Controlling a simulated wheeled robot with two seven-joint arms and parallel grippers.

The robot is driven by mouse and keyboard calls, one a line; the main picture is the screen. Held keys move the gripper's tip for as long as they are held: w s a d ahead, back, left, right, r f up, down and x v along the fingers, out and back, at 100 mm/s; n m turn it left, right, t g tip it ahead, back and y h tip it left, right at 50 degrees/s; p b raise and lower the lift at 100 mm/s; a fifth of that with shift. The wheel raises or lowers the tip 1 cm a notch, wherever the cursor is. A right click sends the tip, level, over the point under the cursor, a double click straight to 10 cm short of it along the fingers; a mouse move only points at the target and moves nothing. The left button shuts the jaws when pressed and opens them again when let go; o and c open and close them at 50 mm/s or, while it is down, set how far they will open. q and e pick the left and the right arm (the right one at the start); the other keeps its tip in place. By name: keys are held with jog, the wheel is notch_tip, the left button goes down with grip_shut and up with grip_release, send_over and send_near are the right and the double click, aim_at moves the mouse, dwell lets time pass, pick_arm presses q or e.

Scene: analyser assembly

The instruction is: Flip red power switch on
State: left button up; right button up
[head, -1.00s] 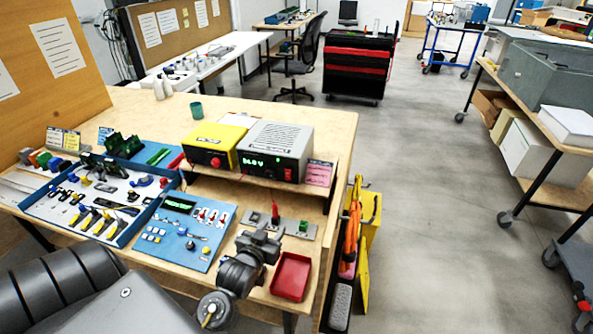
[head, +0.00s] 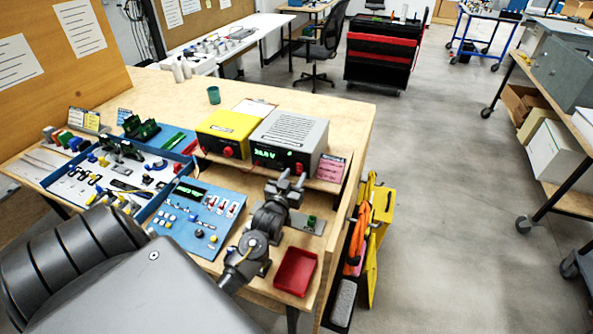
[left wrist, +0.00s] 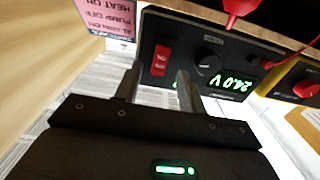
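The red power switch (left wrist: 161,60) is on the black front panel of the grey power supply (head: 290,138), beside a black knob (left wrist: 210,63). The panel's green display (left wrist: 236,84) reads 24.0 V and is lit. The switch also shows small in the head view (head: 299,167); I cannot tell which way it is tipped. My left gripper (head: 288,180) is in front of the supply's panel. In the left wrist view its two fingers (left wrist: 157,82) are apart and empty, with the switch between and just beyond their tips. My right gripper is not in view.
A yellow box (head: 222,132) stands left of the supply. A pink label card (head: 331,168) is at its right. A blue button panel (head: 195,220) and a red tray (head: 295,271) lie in front. A red probe (left wrist: 235,8) and cable are close by in the wrist view.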

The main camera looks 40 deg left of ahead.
aim_at(299, 168)
pick_arm(q)
jog(key=shift+x, duration=1.15)
grip_shut()
jog(key=shift+f, duration=0.15)
jog(key=t+b, duration=0.2)
jog(key=b, duration=0.3)
jog(key=shift+f+y, duration=0.4)
jog(key=shift+r+b, duration=0.2)
jog(key=shift+b, duration=0.25)
jog(key=shift+t, duration=0.3)
